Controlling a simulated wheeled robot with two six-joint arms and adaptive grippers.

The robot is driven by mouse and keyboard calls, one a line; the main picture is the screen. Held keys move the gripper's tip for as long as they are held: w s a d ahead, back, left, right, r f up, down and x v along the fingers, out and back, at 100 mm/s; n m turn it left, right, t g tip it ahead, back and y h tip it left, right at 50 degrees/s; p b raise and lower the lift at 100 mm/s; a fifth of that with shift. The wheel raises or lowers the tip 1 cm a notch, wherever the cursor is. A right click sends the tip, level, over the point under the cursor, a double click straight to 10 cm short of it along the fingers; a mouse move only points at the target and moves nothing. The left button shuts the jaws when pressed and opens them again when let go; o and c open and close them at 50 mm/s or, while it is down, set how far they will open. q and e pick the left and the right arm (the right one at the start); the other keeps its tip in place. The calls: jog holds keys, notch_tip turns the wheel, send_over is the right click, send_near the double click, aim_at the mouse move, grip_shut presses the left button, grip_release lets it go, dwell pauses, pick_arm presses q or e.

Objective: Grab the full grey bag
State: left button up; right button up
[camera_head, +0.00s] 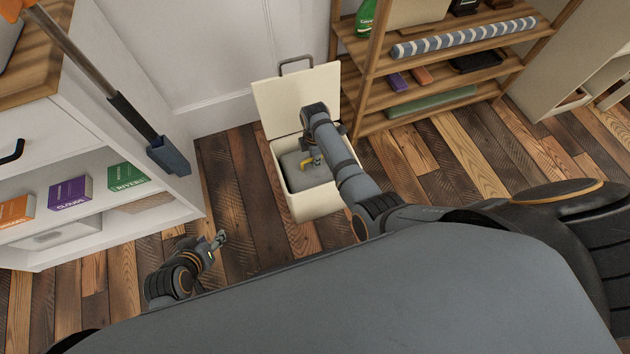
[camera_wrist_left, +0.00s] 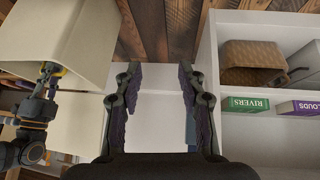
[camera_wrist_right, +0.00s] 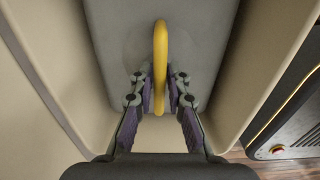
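The grey bag (camera_head: 296,178) sits inside the cream bin (camera_head: 317,205), whose lid (camera_head: 294,98) stands open behind it. The bag's yellow handle (camera_wrist_right: 160,66) stands up from its grey top (camera_wrist_right: 120,40) in the right wrist view. My right gripper (camera_wrist_right: 159,93) reaches down into the bin, its two fingers on either side of the handle; a gap seems to show between each fingertip and the handle, though contact is hard to judge. My left gripper (camera_head: 220,240) is empty and open, low over the floor left of the bin; its spread fingers (camera_wrist_left: 158,85) show in the left wrist view.
A white shelf unit (camera_head: 170,210) with boxed books stands left of the bin. A wooden rack (camera_head: 362,68) with a striped roll (camera_head: 465,38) stands close at right. Plank floor (camera_head: 235,180) is clear between.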

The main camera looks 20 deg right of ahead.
grip_shut()
jog(key=shift+w+r, duration=0.1)
